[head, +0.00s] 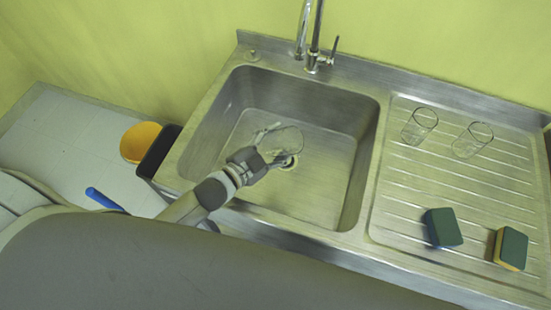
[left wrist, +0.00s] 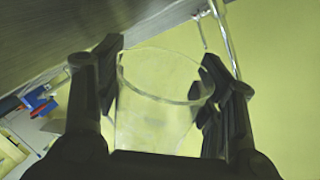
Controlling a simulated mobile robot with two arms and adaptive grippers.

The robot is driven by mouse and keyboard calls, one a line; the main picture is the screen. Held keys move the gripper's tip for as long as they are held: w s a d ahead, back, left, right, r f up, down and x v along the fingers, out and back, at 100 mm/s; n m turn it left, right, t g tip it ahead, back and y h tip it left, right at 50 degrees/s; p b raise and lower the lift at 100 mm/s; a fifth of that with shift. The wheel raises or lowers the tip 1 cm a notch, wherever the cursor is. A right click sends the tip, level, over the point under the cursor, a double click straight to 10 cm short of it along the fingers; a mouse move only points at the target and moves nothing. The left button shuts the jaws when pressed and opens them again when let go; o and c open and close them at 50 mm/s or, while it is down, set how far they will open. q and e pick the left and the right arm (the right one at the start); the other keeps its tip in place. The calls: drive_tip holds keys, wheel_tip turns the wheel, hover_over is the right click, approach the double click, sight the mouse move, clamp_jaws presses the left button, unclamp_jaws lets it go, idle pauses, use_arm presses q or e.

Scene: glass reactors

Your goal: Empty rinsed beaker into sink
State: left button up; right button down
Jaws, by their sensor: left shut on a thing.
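My left gripper (head: 262,155) reaches over the sink basin (head: 325,182) and is shut on a clear glass beaker (head: 287,142). In the head view the beaker is tilted, close to the drain. In the left wrist view the beaker (left wrist: 155,110) sits between the two fingers of the gripper (left wrist: 160,95), its rim in plain sight. I cannot tell whether any liquid is in the beaker. My right gripper is not in view.
The faucet (head: 313,45) stands behind the basin. Two clear glasses (head: 419,127) (head: 472,140) and two sponges (head: 443,228) (head: 510,249) are on the ribbed drainboard (head: 455,185) at the right. A yellow bowl (head: 140,142) is left of the sink.

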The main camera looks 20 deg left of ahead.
sight(291, 151)
use_arm(q)
drive_tip(key=m+b, duration=0.1)
drive_tip(key=d+m+b, duration=0.1)
drive_tip(key=b, duration=0.1)
drive_tip(key=m+y+b, duration=0.1)
drive_tip(key=b, duration=0.1)
drive_tip(key=shift+s+d, duration=0.25)
drive_tip(key=m+y+b, duration=0.1)
drive_tip(key=b, duration=0.2)
drive_tip(key=d+m+y+b, duration=0.1)
drive_tip(key=m+b, duration=0.1)
drive_tip(key=b, duration=0.1)
drive_tip(key=shift+s+d+f+m, duration=0.1)
drive_tip(key=shift+d+f+m, duration=0.1)
drive_tip(key=shift+m, duration=0.1)
drive_tip(key=shift+s+d+m+y+b, duration=0.15)
drive_tip(key=shift+d+m+y+b, duration=0.2)
drive_tip(key=shift+m+b, duration=0.5)
drive_tip(key=shift+d+f+m, duration=0.1)
drive_tip(key=shift+d+m, duration=0.15)
drive_tip(key=shift+m, duration=0.3)
drive_tip(key=s+d+r+m+t+y, duration=0.1)
drive_tip(key=s+d+m+t+y, duration=0.1)
drive_tip(key=d+m, duration=0.7)
drive_tip(key=m+t+y, duration=0.1)
drive_tip(key=m, duration=0.3)
drive_tip(key=shift+r+y, duration=0.15)
drive_tip(key=shift+y, duration=0.2)
